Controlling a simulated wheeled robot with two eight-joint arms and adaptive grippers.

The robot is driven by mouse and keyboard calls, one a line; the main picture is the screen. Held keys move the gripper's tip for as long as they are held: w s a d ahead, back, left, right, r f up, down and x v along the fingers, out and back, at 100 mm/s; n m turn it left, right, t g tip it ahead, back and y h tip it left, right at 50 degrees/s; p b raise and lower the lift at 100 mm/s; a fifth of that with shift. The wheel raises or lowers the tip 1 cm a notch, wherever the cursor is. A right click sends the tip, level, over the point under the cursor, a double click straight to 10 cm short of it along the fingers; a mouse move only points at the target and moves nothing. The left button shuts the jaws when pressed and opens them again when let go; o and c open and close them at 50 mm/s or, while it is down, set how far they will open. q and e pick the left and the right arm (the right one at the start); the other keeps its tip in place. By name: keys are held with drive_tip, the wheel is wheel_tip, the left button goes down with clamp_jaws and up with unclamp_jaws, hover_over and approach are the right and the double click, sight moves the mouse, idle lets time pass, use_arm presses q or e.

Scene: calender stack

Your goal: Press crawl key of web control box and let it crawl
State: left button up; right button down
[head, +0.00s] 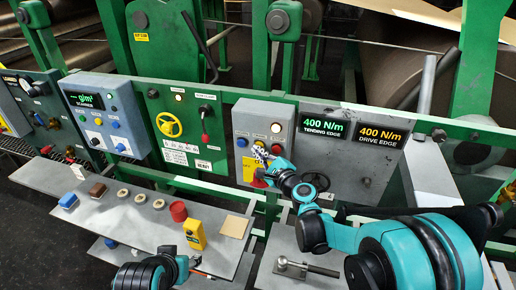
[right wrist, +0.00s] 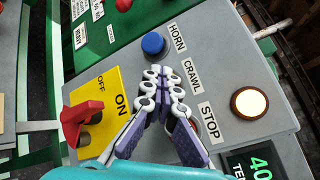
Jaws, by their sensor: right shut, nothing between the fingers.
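The web control box (head: 262,114) is a grey box with a lit lamp at its upper right, a blue button and a red one. In the right wrist view its face (right wrist: 222,72) carries the labels HORN, CRAWL (right wrist: 192,76) and STOP. The blue horn button (right wrist: 153,43) is clear; the red stop button (right wrist: 194,126) is partly covered. My right gripper (right wrist: 164,74) is shut and empty, its fingertips over the spot beside the CRAWL label. The crawl key is hidden behind them; contact cannot be told. My left gripper (head: 193,262) is low in the head view, its jaws unclear.
A red rotary switch (right wrist: 82,119) on a yellow ON/OFF plate sits beside the right gripper. Displays reading 400 N/m (head: 322,127) stand right of the box. A grey shelf (head: 120,211) below holds several small items, including a yellow block (head: 194,236).

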drive_tip(key=shift+s, duration=0.1)
idle(0.3)
drive_tip(key=shift+s+a, duration=0.3)
drive_tip(key=shift+s, duration=0.5)
drive_tip(key=s, duration=0.1)
drive_tip(key=s+a, duration=0.1)
drive_tip(key=s, duration=0.2)
drive_tip(key=shift+s+a, duration=0.3)
drive_tip(key=shift+s, duration=0.1)
idle(0.3)
